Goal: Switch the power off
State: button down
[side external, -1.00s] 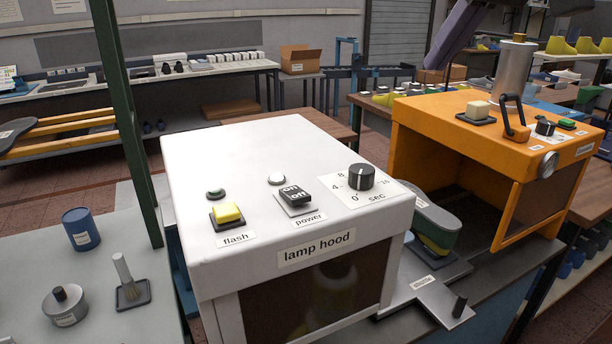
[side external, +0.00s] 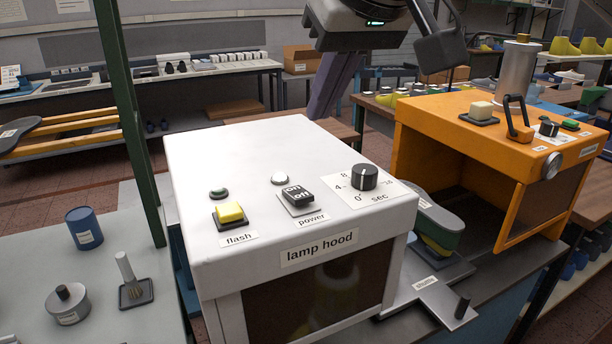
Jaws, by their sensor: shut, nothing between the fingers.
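The power switch (side external: 298,195) is a black rocker marked "on" at the back and "off" at the front. It sits on the white lamp hood (side external: 250,155), above a "power" label. I cannot tell for sure which side is pressed. A pale round indicator (side external: 279,178) lies just behind it and looks bright. My gripper (side external: 442,48) shows in part as dark pieces at the top edge, shut and empty. It is high above the bench, behind and to the right of the switch, touching nothing. Part of it is cut off by the frame.
A yellow flash button (side external: 229,212) lies left of the switch and a black timer knob (side external: 364,177) lies right. An orange machine (side external: 450,130) stands to the right, with a metal cylinder (side external: 513,75) on top. A green post (side external: 128,120) rises at left.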

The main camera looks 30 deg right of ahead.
send_over(303, 195)
jog(key=f, duration=0.7)
jog(key=shift+s+f, duration=0.25)
jog(key=shift+f, duration=0.1)
notch_tip(303, 195, down, 3)
jog(key=shift+s+r, duration=0.1)
jog(key=shift+s, duration=0.05)
jog(key=shift+s+f, duration=0.1)
jog(key=shift+f, duration=0.6)
jog(key=shift+s, duration=0.1)
jog(key=shift+s+f+t, duration=0.25)
jog(key=shift+f+t, duration=0.25)
jog(key=shift+t, duration=0.1)
jog(key=shift+w, duration=0.15)
jog(key=shift+r, duration=0.1)
jog(key=shift+w+r, duration=0.35)
jog(key=shift+w, duration=0.3)
